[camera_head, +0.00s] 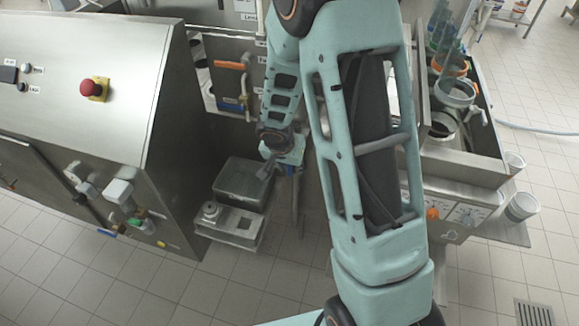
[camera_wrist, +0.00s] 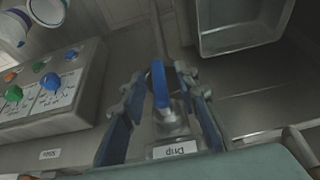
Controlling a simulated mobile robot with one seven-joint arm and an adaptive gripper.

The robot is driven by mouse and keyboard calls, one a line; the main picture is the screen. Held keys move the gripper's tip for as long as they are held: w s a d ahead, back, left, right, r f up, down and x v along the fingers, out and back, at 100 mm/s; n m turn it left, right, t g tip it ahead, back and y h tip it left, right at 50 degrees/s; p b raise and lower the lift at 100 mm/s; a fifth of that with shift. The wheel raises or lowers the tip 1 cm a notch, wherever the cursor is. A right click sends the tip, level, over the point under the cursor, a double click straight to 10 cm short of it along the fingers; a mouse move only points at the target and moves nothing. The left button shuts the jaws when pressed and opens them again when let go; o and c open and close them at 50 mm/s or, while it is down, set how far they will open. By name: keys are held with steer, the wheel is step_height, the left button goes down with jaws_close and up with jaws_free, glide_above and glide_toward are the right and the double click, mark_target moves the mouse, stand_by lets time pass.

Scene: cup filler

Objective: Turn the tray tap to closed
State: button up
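A tap with a blue lever handle (camera_wrist: 159,85) stands in the middle of the wrist view. A label reading "Drip" (camera_wrist: 174,149) sits just below it, upside down in the picture. The lever points along the picture's vertical. My gripper (camera_wrist: 163,78) is open, with one finger on each side of the lever and gaps showing on both sides. In the head view my gripper (camera_head: 268,172) is small, beside a metal tray (camera_head: 246,190); I cannot make out the tap there.
In the wrist view a panel with coloured knobs (camera_wrist: 48,85) is at left and a metal basin (camera_wrist: 240,45) at upper right. In the head view a steel cabinet with a red button (camera_head: 90,88) stands left, and a machine with cups (camera_head: 521,207) right.

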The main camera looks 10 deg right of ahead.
jaws_close()
stand_by(0.4)
steer(key=h+b, duration=0.1)
steer(key=g+h+b, duration=0.1)
steer(key=h+b, duration=0.1)
steer(key=shift+s+d+f+n+g, duration=0.1)
steer(key=shift+d+f+n+g, duration=0.05)
steer(key=shift+f+n+g, duration=0.2)
steer(key=h+b, duration=0.1)
steer(key=g+h+b, duration=0.1)
steer(key=b, duration=0.1)
steer(key=shift+s+d+r+n+h, duration=0.1)
steer(key=shift+d+r+n+h, duration=0.05)
steer(key=shift+n+h, duration=0.2)
steer(key=shift+s+d+r+n+g+h+b, duration=0.15)
steer(key=shift+r+n+g+h+b, duration=0.35)
steer(key=shift+h+b, duration=0.95)
steer(key=shift+d+r+n+g+h+b, duration=0.25)
steer(key=shift+n+g+h+b, duration=0.55)
steer(key=shift+h, duration=1.05)
steer(key=shift+s+d+r+n+g+h+b, duration=0.15)
steer(key=shift+r+n+g+h+b, duration=0.25)
steer(key=shift+h+b, duration=1.15)
steer(key=shift+w+r, duration=0.1)
